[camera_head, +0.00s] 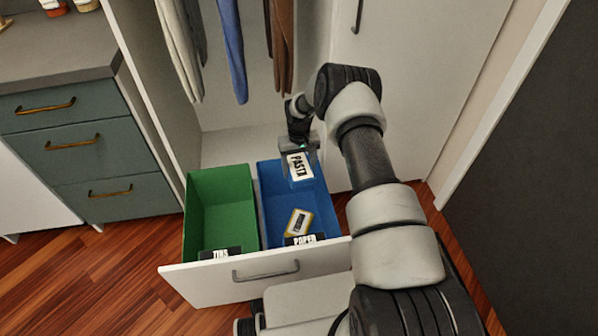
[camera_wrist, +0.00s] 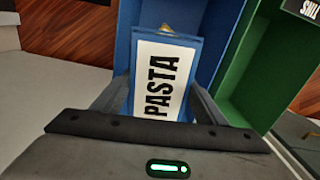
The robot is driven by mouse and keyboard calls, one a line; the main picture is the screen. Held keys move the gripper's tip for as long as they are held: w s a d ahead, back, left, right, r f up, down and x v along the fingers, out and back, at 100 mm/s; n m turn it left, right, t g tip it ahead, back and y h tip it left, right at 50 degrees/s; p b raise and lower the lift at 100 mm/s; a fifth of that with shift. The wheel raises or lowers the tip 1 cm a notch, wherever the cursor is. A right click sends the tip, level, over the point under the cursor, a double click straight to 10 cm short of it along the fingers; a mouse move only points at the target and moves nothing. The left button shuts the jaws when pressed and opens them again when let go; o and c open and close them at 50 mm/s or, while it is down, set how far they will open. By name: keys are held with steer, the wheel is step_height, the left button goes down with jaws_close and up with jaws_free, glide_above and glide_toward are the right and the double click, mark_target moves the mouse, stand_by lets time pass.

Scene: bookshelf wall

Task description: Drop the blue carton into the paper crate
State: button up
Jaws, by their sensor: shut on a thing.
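The blue carton (camera_head: 300,167) has a white label reading PASTA. My gripper (camera_head: 298,150) is shut on it and holds it over the far part of the blue paper crate (camera_head: 325,209), which has a black PAPER label at its front. In the wrist view the carton (camera_wrist: 163,80) sits between the two fingers of my gripper (camera_wrist: 160,105), with the blue crate (camera_wrist: 218,30) behind it. The carton hides part of the crate's inside. I cannot tell how far its lower end is from the crate floor.
A yellow and white item (camera_head: 298,222) lies in the blue crate near its front. A green crate (camera_head: 221,205) labelled TINS stands to its left in the same pulled-out drawer (camera_head: 215,283). Clothes (camera_head: 232,50) hang behind. Drawer cabinets (camera_head: 85,150) stand at the left.

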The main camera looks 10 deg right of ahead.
steer(key=shift+f+b, duration=1.45)
steer(key=shift+f, duration=1.45)
steer(key=o, duration=1.1)
steer(key=shift+o, duration=0.2)
steer(key=shift+r, duration=0.1)
step_height(320, 180, up, 17)
steer(key=p, duration=0.4)
steer(key=shift+r, duration=0.15)
